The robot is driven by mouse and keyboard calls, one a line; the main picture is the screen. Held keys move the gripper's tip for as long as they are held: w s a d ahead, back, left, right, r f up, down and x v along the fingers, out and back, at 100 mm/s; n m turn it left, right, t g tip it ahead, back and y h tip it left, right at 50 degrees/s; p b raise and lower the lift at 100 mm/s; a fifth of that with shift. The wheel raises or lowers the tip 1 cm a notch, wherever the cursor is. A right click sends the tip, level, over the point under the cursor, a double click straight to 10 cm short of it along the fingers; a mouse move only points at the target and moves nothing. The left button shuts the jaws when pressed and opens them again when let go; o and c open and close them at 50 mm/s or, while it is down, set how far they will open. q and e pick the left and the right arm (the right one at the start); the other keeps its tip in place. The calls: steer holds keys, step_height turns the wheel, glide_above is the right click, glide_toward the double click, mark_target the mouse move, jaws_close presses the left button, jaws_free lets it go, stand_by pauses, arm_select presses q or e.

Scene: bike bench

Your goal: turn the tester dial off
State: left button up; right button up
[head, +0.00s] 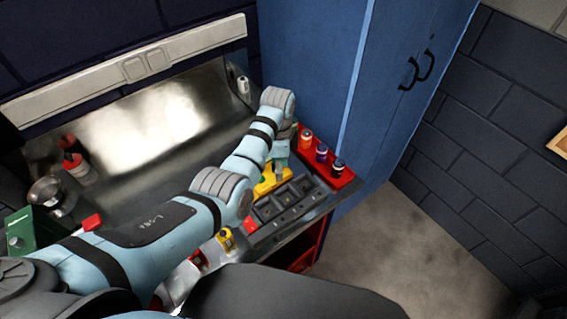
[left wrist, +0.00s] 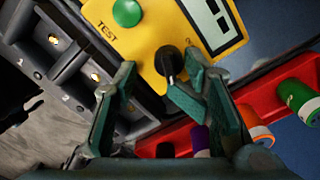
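The yellow tester (left wrist: 150,30) fills the upper middle of the left wrist view, with a green button (left wrist: 127,12), a grey display and the word TEST. Its black dial (left wrist: 169,62) has a pale pointer mark. My left gripper (left wrist: 155,78) is open, its two fingers apart. The right-hand finger is close beside the dial and overlaps its edge; I cannot tell whether it touches. In the head view the tester (head: 267,185) is partly hidden under my left gripper (head: 280,168). My right gripper is not in view.
A red rack (head: 341,180) with several coloured canisters stands right of the tester. A dark compartment tray (head: 289,206) lies in front. Blue cabinets (head: 310,60) stand behind. A green box (head: 30,229) and a metal bowl (head: 46,190) are at the left of the bench.

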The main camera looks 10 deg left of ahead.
arm_select(q)
steer(key=shift+w+a, duration=0.25)
steer(key=shift+a, duration=0.65)
steer(key=shift+d+r, duration=0.15)
steer(key=shift+r, duration=0.25)
step_height(320, 180, up, 6)
steer(key=shift+r, duration=0.1)
steer(key=shift+s+a+r, duration=0.1)
steer(key=shift+a+r, duration=0.15)
steer(key=shift+r, duration=0.05)
